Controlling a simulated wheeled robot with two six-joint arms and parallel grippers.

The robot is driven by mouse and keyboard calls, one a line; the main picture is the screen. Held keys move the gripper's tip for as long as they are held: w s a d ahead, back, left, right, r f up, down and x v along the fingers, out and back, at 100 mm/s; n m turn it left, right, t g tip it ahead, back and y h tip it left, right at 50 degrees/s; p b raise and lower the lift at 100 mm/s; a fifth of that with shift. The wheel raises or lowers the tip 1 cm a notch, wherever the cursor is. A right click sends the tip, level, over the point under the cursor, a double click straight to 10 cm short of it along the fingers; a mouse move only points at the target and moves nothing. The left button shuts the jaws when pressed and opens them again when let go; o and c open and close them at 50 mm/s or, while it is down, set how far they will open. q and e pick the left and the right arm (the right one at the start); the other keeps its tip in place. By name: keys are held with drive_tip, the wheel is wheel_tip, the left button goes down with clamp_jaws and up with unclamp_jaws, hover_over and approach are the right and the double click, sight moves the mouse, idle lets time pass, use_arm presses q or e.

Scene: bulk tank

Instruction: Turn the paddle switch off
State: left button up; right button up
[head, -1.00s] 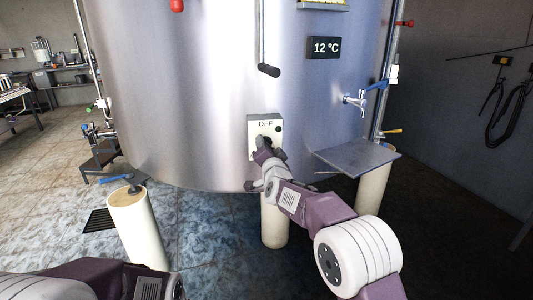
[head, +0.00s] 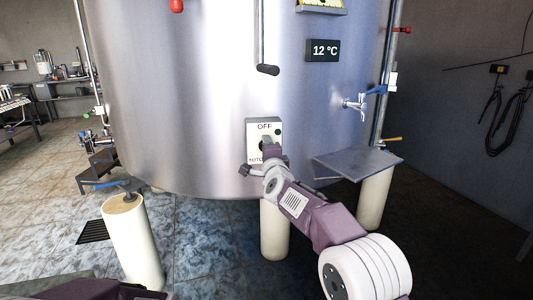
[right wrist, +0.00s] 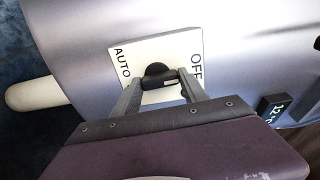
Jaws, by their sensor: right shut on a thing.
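The switch plate (head: 251,141) is a pale plate on the tank's front, with OFF at the top and AUTO at the bottom. In the right wrist view, its black paddle (right wrist: 157,72) sits between the AUTO and OFF words. My right gripper (right wrist: 161,82) is shut on the paddle, one finger toward each word. In the head view, my right gripper (head: 270,150) covers the lower right of the plate. Which word the paddle points to is hard to tell. My left gripper is out of view; only part of that arm shows at the lower left.
The steel tank (head: 190,100) fills the middle. A black display (head: 323,50) reads 12 °C. A grey shelf (head: 355,161) and a blue-handled tap (head: 356,103) are to the right of the switch. A pale post (head: 133,240) stands at the left.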

idle(0.3)
drive_tip(key=o, duration=1.4)
drive_tip(key=s, duration=0.3)
drive_tip(key=s+d, duration=0.1)
drive_tip(key=s, duration=0.2)
drive_tip(key=s+b, duration=0.1)
drive_tip(key=s, duration=0.2)
drive_tip(key=shift+d, duration=0.15)
